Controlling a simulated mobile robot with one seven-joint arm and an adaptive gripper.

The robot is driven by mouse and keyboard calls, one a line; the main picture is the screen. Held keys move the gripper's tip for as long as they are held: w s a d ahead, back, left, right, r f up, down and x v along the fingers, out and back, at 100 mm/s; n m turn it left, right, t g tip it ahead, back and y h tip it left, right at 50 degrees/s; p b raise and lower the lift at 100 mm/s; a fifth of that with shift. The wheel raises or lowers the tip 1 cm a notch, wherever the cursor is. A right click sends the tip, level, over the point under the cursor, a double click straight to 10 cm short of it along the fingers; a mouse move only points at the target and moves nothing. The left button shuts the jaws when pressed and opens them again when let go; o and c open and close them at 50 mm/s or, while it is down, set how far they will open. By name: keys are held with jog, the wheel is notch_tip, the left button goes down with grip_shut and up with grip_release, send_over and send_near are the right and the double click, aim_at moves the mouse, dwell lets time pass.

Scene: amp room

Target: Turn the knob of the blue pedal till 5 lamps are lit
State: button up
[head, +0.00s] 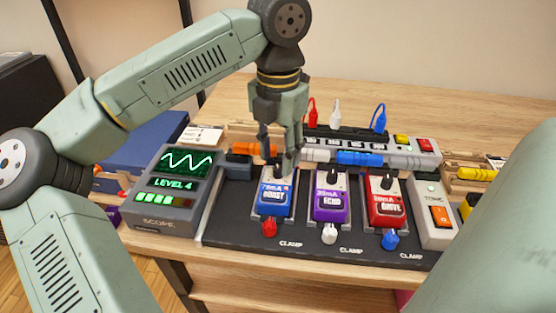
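The blue BOOST pedal (272,201) stands on the black board, left of the purple ECHO pedal (331,205) and the red DRIVE pedal (386,210). My gripper (284,160) points down over the top end of the blue pedal, at its knob. The fingers cover most of the knob, and I cannot tell whether they are closed on it. The scope (167,195) at the left shows a green wave and reads LEVEL 4. Its lamp row (160,199) has several lamps lit green; the right end of the row looks dark.
Behind the pedals lies a power strip (407,148) with red, white and blue plugs. Red, white and blue clamp knobs sit along the front of the board (225,225). A white unit with an orange switch (440,215) stands at the right. The back table is bare.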

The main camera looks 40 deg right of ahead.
aim_at(278, 172)
jog(key=shift+f, duration=1.4)
jog(key=shift+c, duration=0.2)
grip_shut()
